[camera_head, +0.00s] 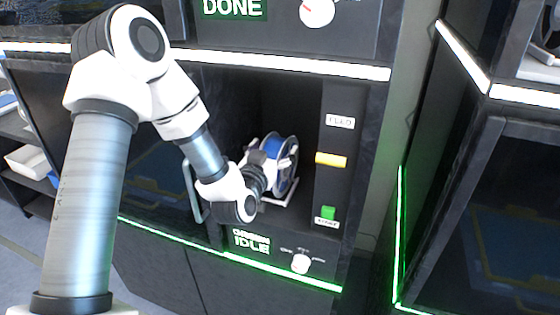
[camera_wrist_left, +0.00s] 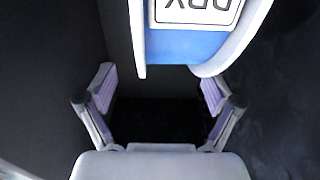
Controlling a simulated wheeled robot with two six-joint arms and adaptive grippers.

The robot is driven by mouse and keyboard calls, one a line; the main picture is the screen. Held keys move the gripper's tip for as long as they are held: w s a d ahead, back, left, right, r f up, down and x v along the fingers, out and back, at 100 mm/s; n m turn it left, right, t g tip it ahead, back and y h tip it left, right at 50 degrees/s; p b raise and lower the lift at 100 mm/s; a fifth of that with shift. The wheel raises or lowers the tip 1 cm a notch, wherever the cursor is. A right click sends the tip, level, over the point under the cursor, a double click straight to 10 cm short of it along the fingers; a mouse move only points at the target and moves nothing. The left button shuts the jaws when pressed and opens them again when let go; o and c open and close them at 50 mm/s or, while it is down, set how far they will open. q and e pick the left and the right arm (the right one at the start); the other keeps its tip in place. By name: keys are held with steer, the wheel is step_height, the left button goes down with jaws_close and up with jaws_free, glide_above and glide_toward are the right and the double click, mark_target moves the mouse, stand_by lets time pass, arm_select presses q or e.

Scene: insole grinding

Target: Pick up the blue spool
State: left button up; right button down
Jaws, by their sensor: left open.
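The blue spool (camera_head: 272,148) sits on a white holder inside the open dark bay of the machine, with pale flanges around a blue middle. My left gripper (camera_head: 262,172) reaches into the bay at the spool's near left side and partly covers it. In the left wrist view the spool (camera_wrist_left: 185,48) fills the upper middle, with a white label on it. My left gripper (camera_wrist_left: 158,105) is open there, its two fingers spread on either side and nothing between them. Whether a finger touches the spool cannot be told. My right gripper is not in view.
A panel reading IDLE with a knob (camera_head: 301,263) is below the bay. A panel reading DONE (camera_head: 232,8) is above. Another dark cabinet (camera_head: 500,200) stands at right.

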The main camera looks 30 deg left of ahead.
mark_target(276, 141)
arm_select(q)
steer(key=x, duration=0.2)
steer(key=p+x, duration=0.1)
steer(key=shift+w+a+r, duration=0.15)
steer(key=shift+w+a, duration=0.15)
steer(key=shift+a, duration=0.2)
steer(key=shift+w, duration=0.15)
steer(key=shift+d, duration=0.15)
jaws_close()
